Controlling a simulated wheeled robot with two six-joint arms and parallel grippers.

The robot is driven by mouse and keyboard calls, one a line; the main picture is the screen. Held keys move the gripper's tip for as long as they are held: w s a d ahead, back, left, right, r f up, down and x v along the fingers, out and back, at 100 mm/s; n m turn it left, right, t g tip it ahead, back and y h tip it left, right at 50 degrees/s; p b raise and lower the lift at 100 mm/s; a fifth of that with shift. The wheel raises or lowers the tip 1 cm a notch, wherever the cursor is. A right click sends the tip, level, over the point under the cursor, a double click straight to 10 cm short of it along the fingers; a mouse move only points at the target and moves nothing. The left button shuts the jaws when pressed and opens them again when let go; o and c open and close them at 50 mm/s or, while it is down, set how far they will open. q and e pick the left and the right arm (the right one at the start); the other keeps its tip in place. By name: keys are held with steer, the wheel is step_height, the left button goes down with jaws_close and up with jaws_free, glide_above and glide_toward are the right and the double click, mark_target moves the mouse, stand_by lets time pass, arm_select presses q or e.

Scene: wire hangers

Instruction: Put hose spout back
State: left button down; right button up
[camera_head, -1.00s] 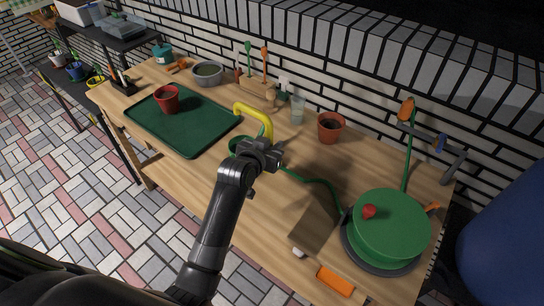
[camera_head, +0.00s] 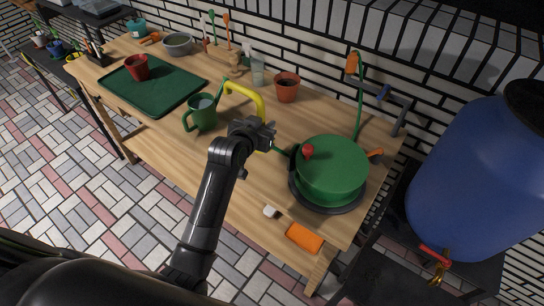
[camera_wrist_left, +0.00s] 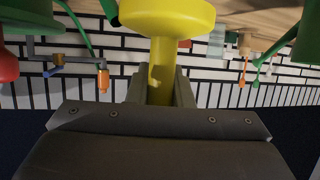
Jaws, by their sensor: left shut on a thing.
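The yellow curved hose spout (camera_head: 249,93) is in my left gripper (camera_head: 258,133), above the middle of the workbench in the head view. The gripper is shut on its straight lower part. The gripper hides where the hose and spout meet. My right gripper is out of view.
A green watering can (camera_head: 203,114) stands left of my gripper. A terracotta pot (camera_head: 286,88) is behind it. A dark green tray (camera_head: 172,95) holds a red pot (camera_head: 137,68). An orange block (camera_head: 304,237) lies at the front edge. A blue barrel (camera_head: 470,180) stands right.

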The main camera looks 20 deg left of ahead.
arm_select(q)
steer(key=f, duration=0.2)
steer(key=a+f, duration=0.1)
steer(key=f, duration=0.1)
steer(key=shift+w, duration=0.25)
steer(key=f, duration=0.3)
steer(key=shift+s+d, duration=0.1)
steer(key=shift+d, duration=0.15)
steer(key=shift+a+f, duration=0.1)
steer(key=shift+f, duration=0.1)
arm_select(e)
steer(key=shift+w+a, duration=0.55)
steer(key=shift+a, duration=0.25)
arm_select(q)
steer(key=shift+f, duration=0.15)
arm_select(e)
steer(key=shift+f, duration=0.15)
arm_select(q)
steer(key=c, duration=1.4)
jaws_free()
steer(key=shift+o, duration=0.5)
steer(key=shift+s, duration=0.1)
steer(key=v, duration=1.2)
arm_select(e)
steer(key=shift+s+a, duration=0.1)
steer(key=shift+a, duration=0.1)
